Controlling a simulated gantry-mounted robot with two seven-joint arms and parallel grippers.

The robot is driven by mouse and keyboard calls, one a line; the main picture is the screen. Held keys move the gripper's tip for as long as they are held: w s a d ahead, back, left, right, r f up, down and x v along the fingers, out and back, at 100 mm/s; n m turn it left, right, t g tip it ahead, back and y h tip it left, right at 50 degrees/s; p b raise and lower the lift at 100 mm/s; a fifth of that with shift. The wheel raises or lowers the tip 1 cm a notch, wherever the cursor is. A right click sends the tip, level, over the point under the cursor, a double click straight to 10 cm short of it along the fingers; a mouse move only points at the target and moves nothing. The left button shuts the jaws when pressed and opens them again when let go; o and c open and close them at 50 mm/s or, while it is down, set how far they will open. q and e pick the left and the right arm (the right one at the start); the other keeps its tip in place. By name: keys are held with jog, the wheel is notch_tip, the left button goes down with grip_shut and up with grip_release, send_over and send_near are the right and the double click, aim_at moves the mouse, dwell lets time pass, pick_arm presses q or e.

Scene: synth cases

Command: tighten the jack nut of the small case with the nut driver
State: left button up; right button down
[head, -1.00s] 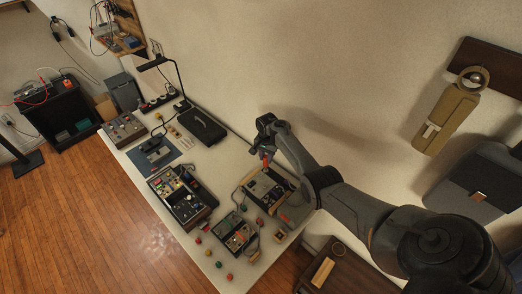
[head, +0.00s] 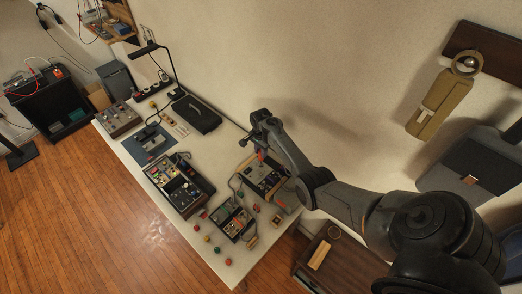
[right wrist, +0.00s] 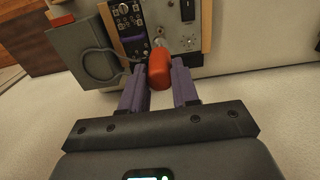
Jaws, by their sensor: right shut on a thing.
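My right gripper (right wrist: 160,85) is shut on the red handle of the nut driver (right wrist: 159,70). In the head view the driver (head: 260,155) shows as a small red mark below my right gripper (head: 258,143). It is at the back part of a wooden-sided case (head: 266,182). In the right wrist view this case (right wrist: 207,25) has knobs, a dark panel and a grey panel, and the driver's far end points at it. My left gripper is not in view.
A smaller dark case (head: 235,219) and a larger open case (head: 183,188) stand close by. Several coloured knobs lie near the table's front edge. A grey box (right wrist: 85,50) with a looped cable adjoins the case. The wall rises behind the table (head: 230,265).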

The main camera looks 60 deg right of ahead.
aim_at(261, 163)
jog(key=shift+f+b, duration=0.75)
jog(key=shift+f, duration=0.1)
jog(key=shift+f+b, duration=1.4)
jog(key=shift+f, duration=0.6)
jog(key=shift+p, duration=0.4)
jog(key=shift+f+b, duration=0.85)
jog(key=shift+f, duration=0.25)
